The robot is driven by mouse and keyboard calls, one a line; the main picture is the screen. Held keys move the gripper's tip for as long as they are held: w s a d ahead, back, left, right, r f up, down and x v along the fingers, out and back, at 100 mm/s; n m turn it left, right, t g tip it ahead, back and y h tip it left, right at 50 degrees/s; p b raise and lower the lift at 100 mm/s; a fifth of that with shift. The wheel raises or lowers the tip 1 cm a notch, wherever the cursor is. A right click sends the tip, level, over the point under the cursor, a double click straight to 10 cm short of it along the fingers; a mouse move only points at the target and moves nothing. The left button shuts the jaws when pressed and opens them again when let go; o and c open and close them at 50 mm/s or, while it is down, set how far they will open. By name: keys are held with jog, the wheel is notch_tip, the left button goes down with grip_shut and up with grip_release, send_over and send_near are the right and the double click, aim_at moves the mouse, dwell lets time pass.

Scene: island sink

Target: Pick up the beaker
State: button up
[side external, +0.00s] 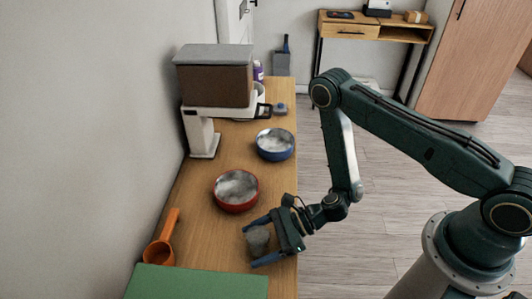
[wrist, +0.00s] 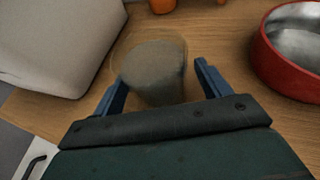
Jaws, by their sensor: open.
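The beaker (side external: 258,240) is a small clear vessel with grey contents, upright on the wooden counter near its right edge in the side view. It also shows in the wrist view (wrist: 153,72), at the upper middle. My gripper (side external: 255,244) is open, low over the counter, with one blue finger on each side of the beaker. In the wrist view, the fingertips (wrist: 157,78) flank the beaker's lower part, with a visible gap on the right. I cannot tell whether the left finger touches it. The palm hides part of the beaker's near side.
A red bowl (side external: 236,190) stands just behind the beaker, and a blue bowl (side external: 276,144) farther back. An orange scoop-like item (side external: 162,240) and a green flat-topped object (side external: 195,283) lie nearby. A brown-and-white appliance (side external: 214,85) stands by the wall.

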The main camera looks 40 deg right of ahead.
dwell(0.4)
jog(key=c, duration=1.1)
jog(key=shift+r, duration=0.45)
notch_tip(320, 180, up, 18)
jog(key=shift+r, duration=0.25)
dwell(2.0)
jog(key=shift+r, duration=0.3)
dwell(0.9)
